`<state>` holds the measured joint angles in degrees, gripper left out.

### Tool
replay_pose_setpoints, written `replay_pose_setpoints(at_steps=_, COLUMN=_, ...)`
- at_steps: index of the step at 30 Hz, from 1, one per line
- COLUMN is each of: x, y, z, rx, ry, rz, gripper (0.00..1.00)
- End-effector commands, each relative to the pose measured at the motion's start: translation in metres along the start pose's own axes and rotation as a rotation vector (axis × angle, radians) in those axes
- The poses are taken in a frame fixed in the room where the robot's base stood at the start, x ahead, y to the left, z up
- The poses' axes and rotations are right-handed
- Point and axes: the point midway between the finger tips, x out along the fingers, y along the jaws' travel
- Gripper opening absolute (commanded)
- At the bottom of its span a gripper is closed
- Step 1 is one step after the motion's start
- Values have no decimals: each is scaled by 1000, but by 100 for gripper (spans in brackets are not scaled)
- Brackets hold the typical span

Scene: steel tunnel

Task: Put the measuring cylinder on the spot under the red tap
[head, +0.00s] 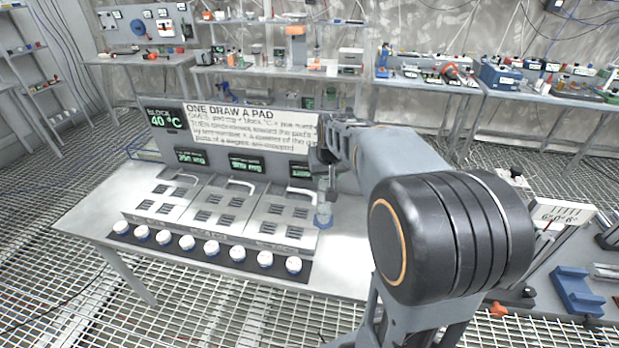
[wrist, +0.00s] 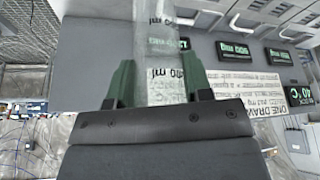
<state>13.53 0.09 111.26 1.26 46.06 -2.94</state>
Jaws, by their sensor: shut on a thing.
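The measuring cylinder is clear with printed ml marks and a blue base; it shows in the head view (head: 323,214) and between my fingers in the wrist view (wrist: 160,40). My gripper (head: 326,172) is shut on it from above, with green fingers on either side in the wrist view (wrist: 158,82). The cylinder looks roughly upright at the right end of the metal blocks. I cannot tell whether its base touches the bench. I cannot make out a red tap or a spot beneath one in either view.
A sign panel (head: 255,125) with small green displays stands behind. Bare bench lies right of the cylinder, partly hidden by my arm.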

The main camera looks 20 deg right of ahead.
Motion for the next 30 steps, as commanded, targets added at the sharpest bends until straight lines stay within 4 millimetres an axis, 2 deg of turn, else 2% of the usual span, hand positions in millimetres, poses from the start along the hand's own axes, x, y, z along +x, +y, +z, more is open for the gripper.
replay_pose_setpoints(at_steps=5, x=23, y=21, z=-21, rx=6, ry=-6, rz=2, gripper=6)
replay_pose_setpoints(at_steps=11, x=60, y=48, z=-52, rx=5, ry=-4, rz=0, gripper=6)
replay_pose_setpoints(at_steps=15, x=91, y=58, z=-58, rx=1, ry=-5, rz=-1, gripper=6)
replay_pose_setpoints(at_steps=18, x=107, y=64, z=-61, rx=0, ry=-3, rz=-1, gripper=6)
replay_pose_setpoints(at_steps=22, x=120, y=68, z=-64, rx=-2, ry=0, rz=-1, gripper=6)
replay_pose_setpoints(at_steps=30, x=131, y=72, z=-67, rx=-1, ry=1, rz=-1, gripper=6)
